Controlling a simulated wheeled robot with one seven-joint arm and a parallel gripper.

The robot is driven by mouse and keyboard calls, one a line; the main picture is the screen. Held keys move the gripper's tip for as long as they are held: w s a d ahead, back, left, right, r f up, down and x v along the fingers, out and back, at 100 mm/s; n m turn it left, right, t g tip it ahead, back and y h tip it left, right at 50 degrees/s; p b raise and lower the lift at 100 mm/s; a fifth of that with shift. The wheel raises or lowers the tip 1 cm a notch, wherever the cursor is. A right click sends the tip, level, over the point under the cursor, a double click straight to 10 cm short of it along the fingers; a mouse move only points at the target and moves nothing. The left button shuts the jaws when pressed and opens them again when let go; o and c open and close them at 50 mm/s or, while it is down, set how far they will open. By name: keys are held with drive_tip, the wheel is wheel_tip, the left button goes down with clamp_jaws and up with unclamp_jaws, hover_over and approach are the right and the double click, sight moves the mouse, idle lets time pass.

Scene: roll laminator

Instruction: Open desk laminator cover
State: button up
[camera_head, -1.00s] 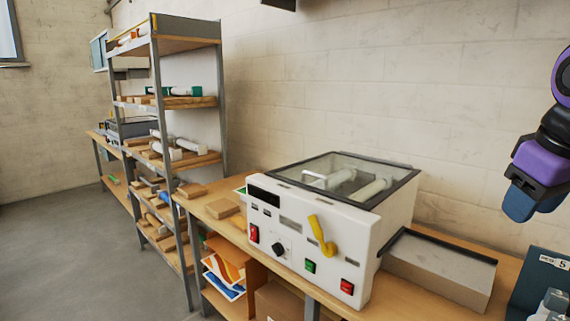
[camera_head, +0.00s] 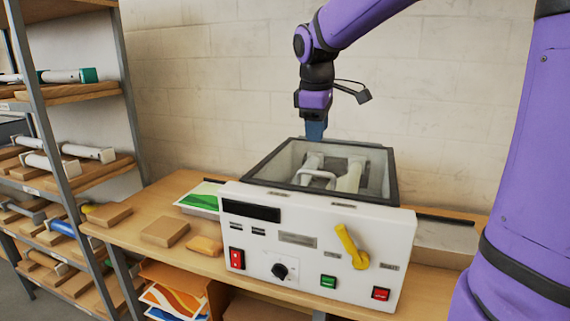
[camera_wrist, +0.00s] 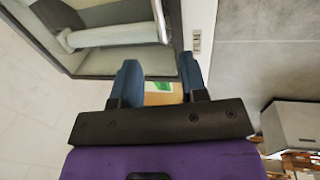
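The white desk laminator (camera_head: 310,231) stands on the wooden bench. Its cover (camera_head: 268,166), a clear panel in a dark frame, lies closed on top, with white rollers and a handle-like bar showing beneath it. The cover also shows in the wrist view (camera_wrist: 115,68). A yellow lever (camera_head: 352,247) sits on the front panel. My gripper (camera_head: 315,131) points down behind the cover's far edge, close to it; contact cannot be told. In the wrist view my gripper (camera_wrist: 160,72) has its blue fingers apart with nothing held between them.
A shelf rack (camera_head: 75,130) with rollers and wood blocks stands at left. Wood blocks (camera_head: 165,231) and a green sheet (camera_head: 200,198) lie on the bench left of the laminator. A grey tray (camera_head: 445,236) lies to its right. The wall is close behind.

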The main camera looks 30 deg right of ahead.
drive_tip(key=f, duration=0.3)
drive_tip(key=w+f, duration=0.1)
drive_tip(key=f, duration=0.3)
drive_tip(key=w+d+f, duration=0.1)
drive_tip(key=f, duration=0.2)
drive_tip(key=shift+d+f, duration=0.1)
drive_tip(key=shift+f, duration=0.25)
drive_tip(key=shift+c, duration=0.5)
clamp_jaws()
